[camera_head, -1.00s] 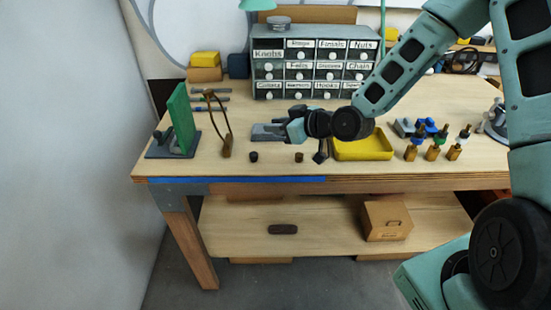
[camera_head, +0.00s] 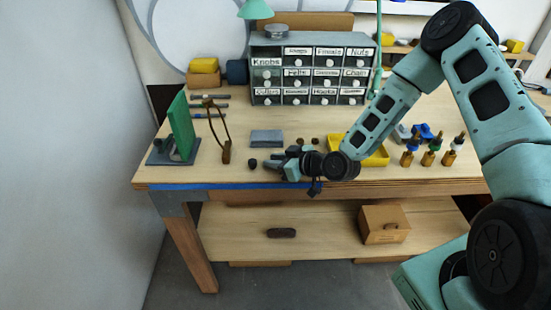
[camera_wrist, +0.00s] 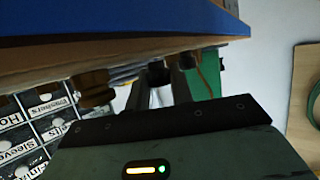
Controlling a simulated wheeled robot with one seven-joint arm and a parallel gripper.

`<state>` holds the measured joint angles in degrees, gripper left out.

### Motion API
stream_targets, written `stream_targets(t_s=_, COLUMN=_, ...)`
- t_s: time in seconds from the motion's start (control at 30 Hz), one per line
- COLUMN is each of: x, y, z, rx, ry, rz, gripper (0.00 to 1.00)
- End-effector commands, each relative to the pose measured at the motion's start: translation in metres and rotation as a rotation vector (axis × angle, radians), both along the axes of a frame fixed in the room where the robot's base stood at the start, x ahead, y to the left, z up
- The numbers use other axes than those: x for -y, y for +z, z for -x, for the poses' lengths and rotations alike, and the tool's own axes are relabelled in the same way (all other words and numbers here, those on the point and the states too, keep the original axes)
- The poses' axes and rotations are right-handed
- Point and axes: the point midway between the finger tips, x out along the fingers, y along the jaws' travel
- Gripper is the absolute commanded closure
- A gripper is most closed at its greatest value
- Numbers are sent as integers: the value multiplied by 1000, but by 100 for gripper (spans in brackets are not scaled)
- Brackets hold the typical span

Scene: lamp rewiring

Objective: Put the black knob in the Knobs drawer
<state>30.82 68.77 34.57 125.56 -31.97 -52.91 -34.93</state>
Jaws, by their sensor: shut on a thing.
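My gripper (camera_head: 268,165) is low over the front of the bench, pointing left. In the wrist view my gripper (camera_wrist: 162,88) is shut on a small dark piece, the black knob (camera_wrist: 157,70). In the head view the black knob (camera_head: 253,163) shows at the fingertips, near the bench top; whether it still touches the wood I cannot tell. The Knobs drawer (camera_head: 266,62) is at the top left of the drawer cabinet. Its label sits lower and larger than its neighbours, so it looks pulled out.
Brown knobs (camera_head: 300,141) lie behind my gripper. A grey block (camera_head: 267,136) lies between gripper and cabinet. A green upright panel (camera_head: 180,127) and a curved lamp-like frame (camera_head: 226,155) stand left. A yellow tray (camera_head: 375,157) and several bulb-like parts (camera_head: 428,158) are right.

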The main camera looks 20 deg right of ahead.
Motion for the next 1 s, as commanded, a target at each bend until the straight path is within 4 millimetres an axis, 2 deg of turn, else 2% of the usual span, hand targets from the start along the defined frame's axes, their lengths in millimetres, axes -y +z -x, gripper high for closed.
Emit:
stream_targets(t_s=0.37, x=0, y=-6, z=0, rx=1, ry=0, rz=0, gripper=99)
stream_targets(t_s=0.4, x=0, y=-5, z=0, rx=1, ry=0, rz=0, gripper=72)
stream_targets(t_s=0.47, x=0, y=-4, z=0, rx=1, ry=0, rz=-1, gripper=56)
stream_targets(t_s=0.9, x=1, y=-2, z=0, rx=-1, ry=-2, rz=-3, gripper=56)
stream_targets(t_s=1.0, x=11, y=0, z=13, rx=2, ry=-1, rz=2, gripper=56)
